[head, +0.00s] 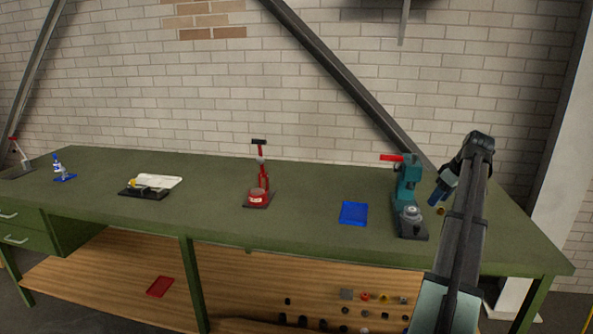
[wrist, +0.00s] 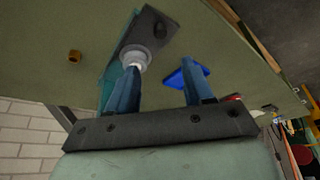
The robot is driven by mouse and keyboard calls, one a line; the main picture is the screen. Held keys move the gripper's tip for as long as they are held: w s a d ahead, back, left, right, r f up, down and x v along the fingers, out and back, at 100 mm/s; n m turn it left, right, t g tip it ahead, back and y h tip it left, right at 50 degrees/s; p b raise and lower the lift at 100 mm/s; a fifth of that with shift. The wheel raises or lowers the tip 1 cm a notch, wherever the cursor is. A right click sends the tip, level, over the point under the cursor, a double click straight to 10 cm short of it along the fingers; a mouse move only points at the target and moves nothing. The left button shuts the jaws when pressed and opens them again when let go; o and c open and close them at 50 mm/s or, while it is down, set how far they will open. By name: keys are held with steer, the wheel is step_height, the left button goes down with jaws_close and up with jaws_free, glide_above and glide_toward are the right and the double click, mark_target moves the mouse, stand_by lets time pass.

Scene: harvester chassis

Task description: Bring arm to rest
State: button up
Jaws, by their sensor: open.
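My arm (head: 466,215) reaches up from the bottom right of the head view and bends over at the top. My gripper (head: 436,202) points down toward the right end of the green workbench (head: 310,225), just right of the teal press (head: 408,180). In the wrist view my gripper (wrist: 160,72) has its two blue fingers apart with nothing between them. The press's dark base (wrist: 144,28) and round grey part show by the left fingertip. A small brass piece (head: 441,211) is near the gripper, and it also shows in the wrist view (wrist: 74,56).
A blue tray (head: 353,213) lies left of the press. A red press (head: 259,185) stands mid-bench, with a dark fixture (head: 143,192) farther left. A red tray (head: 160,286) and several small parts are on the lower shelf (head: 110,270). Bare bench top lies between the stations.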

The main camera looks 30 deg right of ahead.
steer(key=shift+f, duration=0.1)
steer(key=w+a+f+g+y, duration=0.2)
steer(key=w+a+f+g, duration=0.15)
steer(key=a+f, duration=1.8)
steer(key=w+a+f+g+y, duration=0.15)
steer(key=w+a+f, duration=0.25)
steer(key=a+f, duration=1.8)
steer(key=s+a+f+g, duration=0.2)
steer(key=s+a+f, duration=0.2)
steer(key=a+f, duration=0.5)
steer(key=s+a+f+g+h, duration=0.1)
steer(key=s+a+f+g, duration=0.1)
steer(key=s+a+f, duration=0.5)
steer(key=s+a+f+g+h, duration=0.2)
steer(key=s+a+f, duration=0.5)
steer(key=s, duration=0.8)
steer(key=shift+a+f, duration=0.25)
steer(key=shift+a, duration=0.35)
